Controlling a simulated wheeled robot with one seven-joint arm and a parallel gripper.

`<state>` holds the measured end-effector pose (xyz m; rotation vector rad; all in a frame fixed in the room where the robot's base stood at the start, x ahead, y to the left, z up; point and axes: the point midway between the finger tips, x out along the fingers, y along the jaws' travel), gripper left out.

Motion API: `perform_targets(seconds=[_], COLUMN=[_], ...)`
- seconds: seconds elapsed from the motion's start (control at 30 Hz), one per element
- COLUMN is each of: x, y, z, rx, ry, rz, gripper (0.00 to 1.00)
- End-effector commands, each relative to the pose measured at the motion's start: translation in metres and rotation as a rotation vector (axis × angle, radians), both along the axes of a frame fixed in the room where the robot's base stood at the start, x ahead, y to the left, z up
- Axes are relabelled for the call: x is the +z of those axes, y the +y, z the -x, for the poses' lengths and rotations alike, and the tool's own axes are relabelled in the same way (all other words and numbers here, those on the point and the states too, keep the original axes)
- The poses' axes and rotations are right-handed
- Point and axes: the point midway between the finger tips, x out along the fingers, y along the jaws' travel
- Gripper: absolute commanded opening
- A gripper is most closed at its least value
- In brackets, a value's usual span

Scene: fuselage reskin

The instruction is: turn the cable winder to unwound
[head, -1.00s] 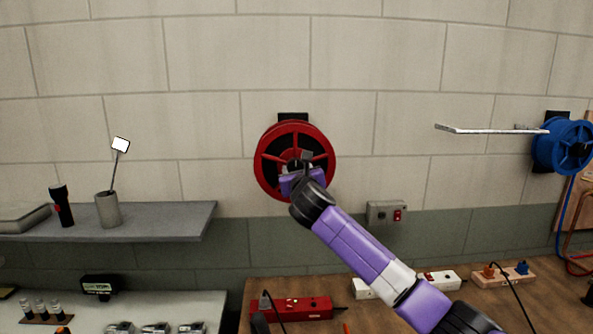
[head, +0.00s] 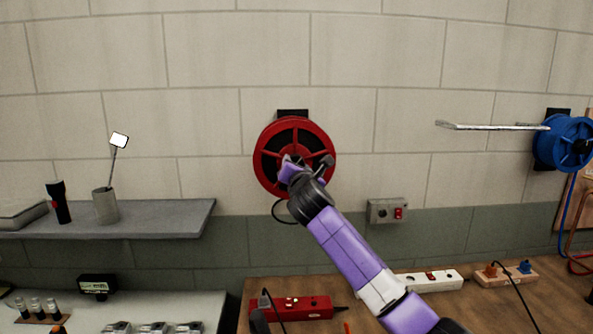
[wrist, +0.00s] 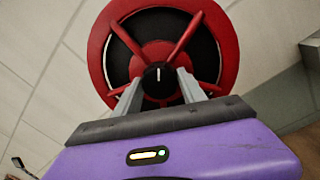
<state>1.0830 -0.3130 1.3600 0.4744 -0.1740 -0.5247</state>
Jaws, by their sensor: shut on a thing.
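The cable winder (head: 318,135) is a red spoked reel with a black inside, fixed to the wall by a black bracket. In the wrist view the reel (wrist: 222,38) fills the top, with a black hub knob (wrist: 157,76) bearing a white mark at its centre. My gripper (head: 290,165) is at the reel's hub. In the wrist view its two grey fingers (wrist: 158,88) stand on either side of the hub knob and are shut on it. The arm hides the lower part of the reel in the head view. A dark loop of cable (head: 283,212) hangs just below the reel.
A blue reel (head: 563,142) is on the wall at right, near a projecting light bar (head: 490,127). A switch box (head: 386,211) is below right of the winder. A grey shelf (head: 170,218) stands at left. Power strips (head: 290,308) lie on the wooden bench (head: 350,318).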

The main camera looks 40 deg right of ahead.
Motion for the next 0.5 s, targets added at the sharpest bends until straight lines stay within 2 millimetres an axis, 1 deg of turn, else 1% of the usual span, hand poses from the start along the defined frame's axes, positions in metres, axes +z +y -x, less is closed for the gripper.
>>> perform_targets(seconds=[0.03, 0.5], x=[-0.0038, -0.0053], y=[0.0012, 0.0013], z=[-0.0004, -0.0006], rx=[0.001, 0.001], ry=[-0.025, -0.274], rz=[-0.039, -0.409], gripper=[0.07, 0.07])
